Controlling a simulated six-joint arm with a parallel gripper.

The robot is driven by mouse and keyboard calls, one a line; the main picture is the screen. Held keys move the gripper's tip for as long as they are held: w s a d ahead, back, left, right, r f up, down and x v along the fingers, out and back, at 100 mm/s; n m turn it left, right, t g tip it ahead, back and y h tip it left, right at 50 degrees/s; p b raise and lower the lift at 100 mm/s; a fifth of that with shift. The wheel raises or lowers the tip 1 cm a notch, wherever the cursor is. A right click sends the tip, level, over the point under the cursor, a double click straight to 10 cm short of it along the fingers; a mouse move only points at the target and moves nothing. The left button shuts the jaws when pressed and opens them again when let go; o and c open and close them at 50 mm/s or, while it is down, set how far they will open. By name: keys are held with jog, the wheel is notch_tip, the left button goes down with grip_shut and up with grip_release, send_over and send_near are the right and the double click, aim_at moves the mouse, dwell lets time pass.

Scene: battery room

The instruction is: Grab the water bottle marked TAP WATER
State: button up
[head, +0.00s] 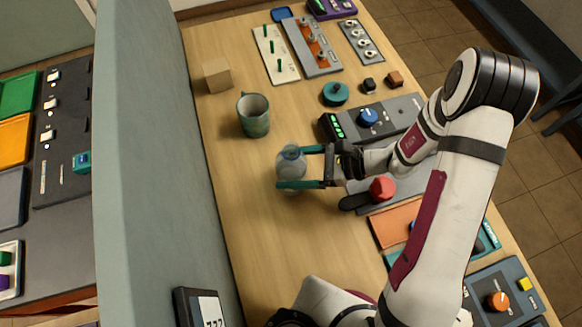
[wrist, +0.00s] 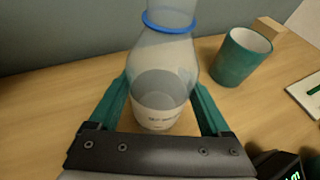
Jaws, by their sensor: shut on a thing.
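A clear bottle (head: 291,164) with a blue ring at its neck stands on the wooden table, in the middle of the head view. In the wrist view the bottle (wrist: 166,85) is upright and part-filled, with a white label low on its side; the label's print is too small and blurred to read. My gripper (head: 291,168) has its teal fingers on either side of the bottle's body and is shut on it.
A teal mug (head: 254,115) stands behind the bottle, with a wooden block (head: 217,75) farther back. A grey-green partition (head: 150,150) runs along the left. A control box with a blue knob (head: 368,117) and a red knob (head: 382,189) lie right. The table front-left is clear.

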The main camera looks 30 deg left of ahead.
aim_at(302, 159)
jog(key=shift+c, duration=0.5)
jog(key=shift+r, duration=0.1)
jog(key=shift+r, duration=0.8)
jog(key=r, duration=0.2)
jog(key=shift+w+d+r, duration=0.1)
jog(key=shift+d+r, duration=0.15)
jog(key=shift+r, duration=0.1)
jog(key=s+r+v, duration=0.1)
jog(key=v, duration=1.1)
jog(key=shift+s+d+r, duration=0.15)
jog(key=shift+r, duration=0.35)
